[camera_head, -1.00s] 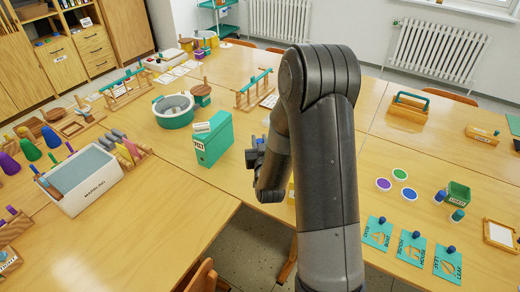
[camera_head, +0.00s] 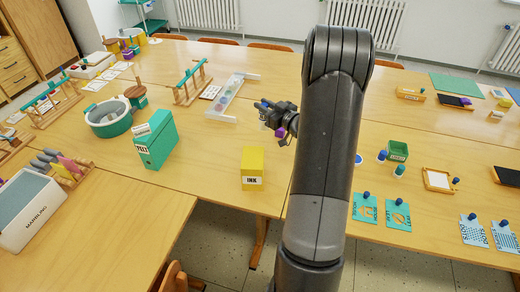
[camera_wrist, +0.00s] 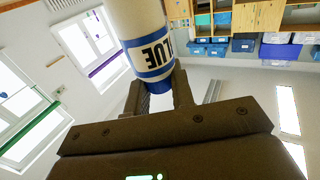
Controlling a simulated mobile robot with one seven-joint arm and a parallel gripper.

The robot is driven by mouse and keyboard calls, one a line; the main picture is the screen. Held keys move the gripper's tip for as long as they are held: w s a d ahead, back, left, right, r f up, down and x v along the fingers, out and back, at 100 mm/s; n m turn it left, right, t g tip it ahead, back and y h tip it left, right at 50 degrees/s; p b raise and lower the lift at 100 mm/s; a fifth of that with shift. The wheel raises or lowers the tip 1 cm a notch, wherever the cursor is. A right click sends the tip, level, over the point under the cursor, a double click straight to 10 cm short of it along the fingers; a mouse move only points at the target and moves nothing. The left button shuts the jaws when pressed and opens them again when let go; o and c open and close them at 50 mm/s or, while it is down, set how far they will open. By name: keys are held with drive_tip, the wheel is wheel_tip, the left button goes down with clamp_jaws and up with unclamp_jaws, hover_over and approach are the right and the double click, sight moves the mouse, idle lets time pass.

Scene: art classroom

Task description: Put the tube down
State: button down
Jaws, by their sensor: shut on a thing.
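The label reads upside down, and the tube's upper end is out of frame. In the head view my gripper (camera_head: 275,112) is above the tables, left of my arm and right of the white rack. The tube is hard to make out there; only a little blue shows at the gripper.
The yellow INK box (camera_head: 253,168) stands nearer the table's front edge. A white rack (camera_head: 231,98) stands behind it to the left, and a teal FELT box (camera_head: 156,140) further left. A green bin (camera_head: 397,150) and teal cards (camera_head: 397,214) lie to the right. My arm hides some table.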

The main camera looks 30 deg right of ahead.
sight(260, 128)
drive_tip(key=s+d+f+n+y, duration=0.1)
drive_tip(key=s+d+f+y, duration=0.1)
drive_tip(key=s+d, duration=0.4)
drive_tip(key=shift+g, duration=0.4)
drive_tip(key=w+a+f, duration=0.2)
drive_tip(key=w, duration=0.1)
drive_tip(key=w+a+f, duration=0.1)
drive_tip(key=w+f, duration=0.1)
drive_tip(key=w, duration=0.1)
drive_tip(key=w+a+f, duration=0.2)
drive_tip(key=w, duration=0.1)
drive_tip(key=shift+w+a+f, duration=0.15)
drive_tip(key=shift+a+f, duration=0.1)
drive_tip(key=shift+a, duration=0.05)
drive_tip(key=shift+w+f, duration=0.1)
drive_tip(key=shift+f, duration=1.95)
drive_tip(key=shift+f, duration=0.1)
drive_tip(key=c, duration=1.7)
unclamp_jaws()
drive_tip(key=shift+f, duration=0.1)
drive_tip(key=o, duration=0.5)
drive_tip(key=shift+c, duration=0.2)
